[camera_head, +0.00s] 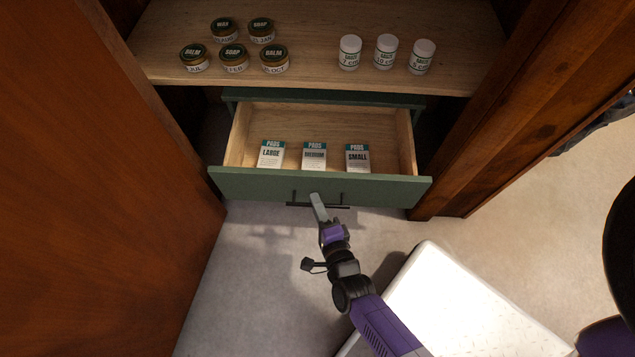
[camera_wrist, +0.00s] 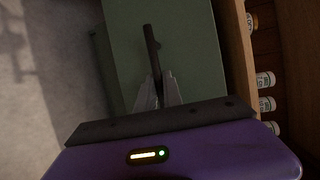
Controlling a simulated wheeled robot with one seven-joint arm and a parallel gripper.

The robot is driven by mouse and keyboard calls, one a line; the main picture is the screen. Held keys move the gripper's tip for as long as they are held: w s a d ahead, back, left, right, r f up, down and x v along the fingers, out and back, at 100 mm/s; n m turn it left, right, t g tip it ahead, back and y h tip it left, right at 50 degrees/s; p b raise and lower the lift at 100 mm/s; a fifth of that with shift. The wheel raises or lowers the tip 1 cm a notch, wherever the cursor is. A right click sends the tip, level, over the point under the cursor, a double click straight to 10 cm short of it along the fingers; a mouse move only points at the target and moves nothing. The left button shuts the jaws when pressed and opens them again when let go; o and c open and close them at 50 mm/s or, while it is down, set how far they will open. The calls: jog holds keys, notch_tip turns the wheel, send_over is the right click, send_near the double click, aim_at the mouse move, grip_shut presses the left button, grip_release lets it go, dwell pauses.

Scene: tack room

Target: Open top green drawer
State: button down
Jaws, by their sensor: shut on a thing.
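The top green drawer (camera_head: 240,183) is pulled out from under the wooden shelf in the camera_head view. Three boxes labelled PADS, large (camera_head: 271,155), medium (camera_head: 314,156) and small (camera_head: 357,158), stand inside it. A dark bar handle (camera_head: 338,206) runs along the drawer's front. My gripper (camera_head: 316,200) is at the handle, shut on it. In the wrist view, the handle (camera_wrist: 151,40) sits between the fingers of my gripper (camera_wrist: 157,88), against the green drawer front (camera_wrist: 195,55). The fingers hide part of the handle.
Several round tins (camera_head: 233,58) and three white bottles (camera_head: 385,52) stand on the shelf (camera_head: 305,40) above. A brown door (camera_head: 90,200) stands at left and a wooden post (camera_head: 510,110) at right. Grey floor (camera_head: 260,270) lies before the drawer.

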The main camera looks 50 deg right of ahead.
jog(key=shift+s+a, duration=0.2)
jog(key=shift+a, duration=0.25)
jog(key=c, duration=1.8)
grip_release()
jog(key=shift+p+v, duration=0.9)
jog(key=shift+v, duration=3)
jog(key=shift+n, duration=0.3)
